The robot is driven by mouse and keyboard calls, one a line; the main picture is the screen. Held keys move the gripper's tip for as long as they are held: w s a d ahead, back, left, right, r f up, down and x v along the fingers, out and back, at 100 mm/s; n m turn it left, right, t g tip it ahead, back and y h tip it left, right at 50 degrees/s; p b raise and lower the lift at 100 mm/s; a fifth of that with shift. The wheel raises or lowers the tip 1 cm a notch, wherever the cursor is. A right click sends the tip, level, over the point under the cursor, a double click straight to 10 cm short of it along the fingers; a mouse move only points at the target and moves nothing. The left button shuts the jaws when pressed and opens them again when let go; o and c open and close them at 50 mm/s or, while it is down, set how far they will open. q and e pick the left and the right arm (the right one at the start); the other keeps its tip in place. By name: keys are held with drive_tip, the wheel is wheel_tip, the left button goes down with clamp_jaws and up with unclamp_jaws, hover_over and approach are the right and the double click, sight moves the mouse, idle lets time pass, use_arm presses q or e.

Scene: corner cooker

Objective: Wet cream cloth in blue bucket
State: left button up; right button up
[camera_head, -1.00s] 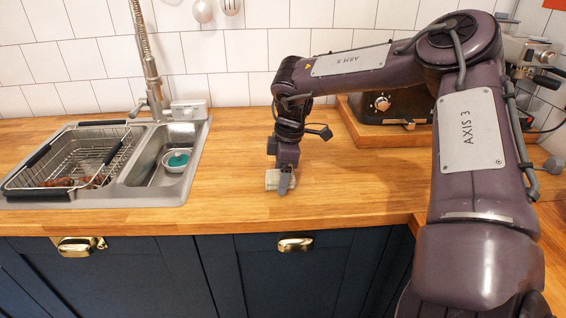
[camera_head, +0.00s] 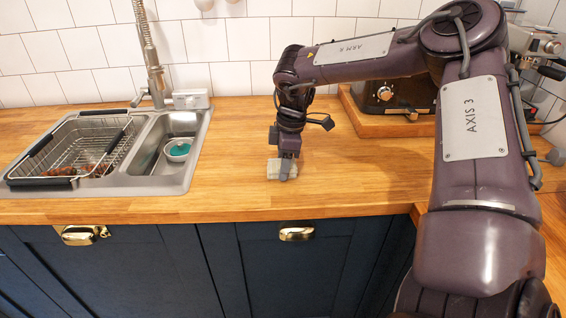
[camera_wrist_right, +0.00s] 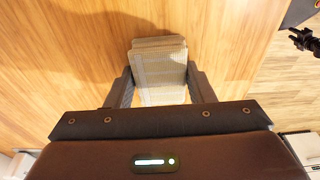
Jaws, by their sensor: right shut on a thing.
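The cream cloth (camera_head: 274,169) is a folded pale block on the wooden worktop, near its front edge and right of the sink. My right gripper (camera_head: 286,168) reaches down to it and is shut on it. In the right wrist view the cloth (camera_wrist_right: 160,70) sits between the two fingers of the right gripper (camera_wrist_right: 161,90), with folded layers at its far end. I cannot tell whether it touches the worktop. No blue bucket shows in either view. My left gripper is not in view.
The sink (camera_head: 160,183) at the left holds a wire basket (camera_head: 70,150) with reddish-brown items and a small white bowl (camera_head: 168,157) with teal inside. A black appliance (camera_head: 430,92) stands on a wooden board behind my right arm. The worktop (camera_head: 225,150) between sink and cloth is clear.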

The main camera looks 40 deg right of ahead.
wheel_tip(320, 180, up, 10)
drive_tip(key=p, duration=0.6)
idle(0.4)
drive_tip(key=shift+d, duration=0.1)
